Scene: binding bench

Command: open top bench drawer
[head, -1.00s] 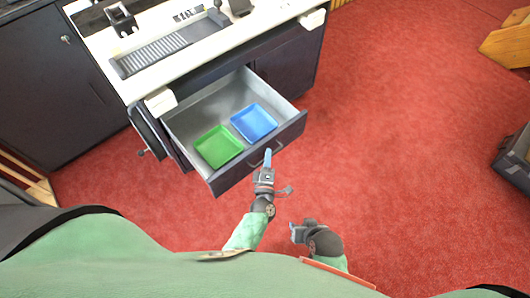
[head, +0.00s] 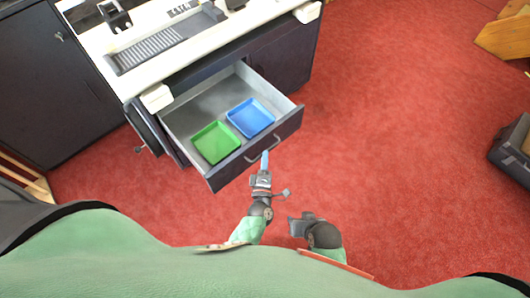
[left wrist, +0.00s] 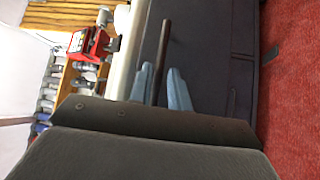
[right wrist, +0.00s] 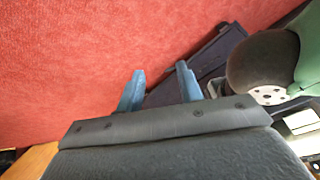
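The top bench drawer (head: 258,161) stands pulled well out of the bench, its grey inside showing. Its bar handle (head: 263,151) is at the middle of the front. My left gripper (head: 265,158) is at the handle, fingertips close to it. In the left wrist view its two blue fingers (left wrist: 160,80) stand parted on either side of a dark bar (left wrist: 165,40), seemingly the handle, with narrow gaps; contact is hard to judge. My right gripper (head: 292,225) is away from the drawer, close to my body; the right wrist view shows its fingers (right wrist: 160,82) apart and empty.
A green tray (head: 215,142) and a blue tray (head: 250,117) lie in the drawer. The white bench top (head: 227,42) carries a grooved plate (head: 155,52). A dark cabinet (head: 50,90) stands at left. Red floor (head: 400,150) is clear to the right; a dark crate (head: 510,150) stands at far right.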

